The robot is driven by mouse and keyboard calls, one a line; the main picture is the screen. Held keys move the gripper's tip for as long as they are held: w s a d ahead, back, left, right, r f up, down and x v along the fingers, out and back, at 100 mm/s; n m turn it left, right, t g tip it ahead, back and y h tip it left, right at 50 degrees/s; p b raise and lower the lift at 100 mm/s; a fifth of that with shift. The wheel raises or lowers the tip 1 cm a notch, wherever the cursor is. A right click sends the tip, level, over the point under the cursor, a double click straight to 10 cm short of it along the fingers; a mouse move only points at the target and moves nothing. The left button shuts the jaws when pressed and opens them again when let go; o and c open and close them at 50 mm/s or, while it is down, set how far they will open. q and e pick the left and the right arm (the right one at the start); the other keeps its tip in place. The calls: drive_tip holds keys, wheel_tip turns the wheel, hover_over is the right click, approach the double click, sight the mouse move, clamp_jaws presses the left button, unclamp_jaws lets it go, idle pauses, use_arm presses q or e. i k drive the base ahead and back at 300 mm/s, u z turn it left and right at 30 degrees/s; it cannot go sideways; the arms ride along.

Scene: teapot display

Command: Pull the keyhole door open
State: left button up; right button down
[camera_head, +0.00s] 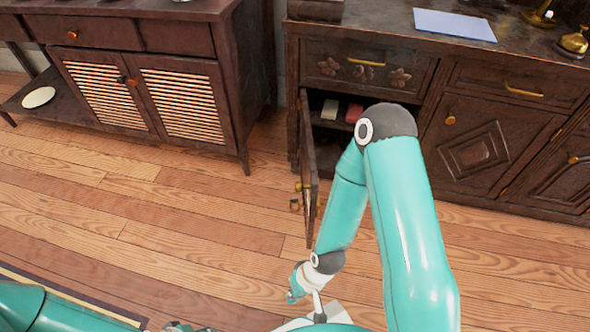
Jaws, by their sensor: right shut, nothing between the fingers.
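The dark wooden keyhole door (309,170) of the right cabinet stands swung out, seen nearly edge-on. A brass knob (298,186) and a small brass fitting (294,205) stick out from its face. My right arm reaches across in front of the cabinet and bends back down toward me. My right gripper (318,306) is low in the picture, in front of and below the door, apart from it. It is shut and empty, and partly hidden by my own parts.
The opened compartment holds a red item (354,113) and a pale item (330,109); my right arm hides part of it. A closed door (475,150) is to its right. A slatted cabinet (150,92) stands at left. The wooden floor (180,215) between is clear.

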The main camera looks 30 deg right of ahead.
sight(309, 186)
drive_tip(key=u, duration=0.65)
drive_tip(key=k, duration=0.85)
drive_tip(key=z, duration=0.9)
drive_tip(key=i, duration=0.95)
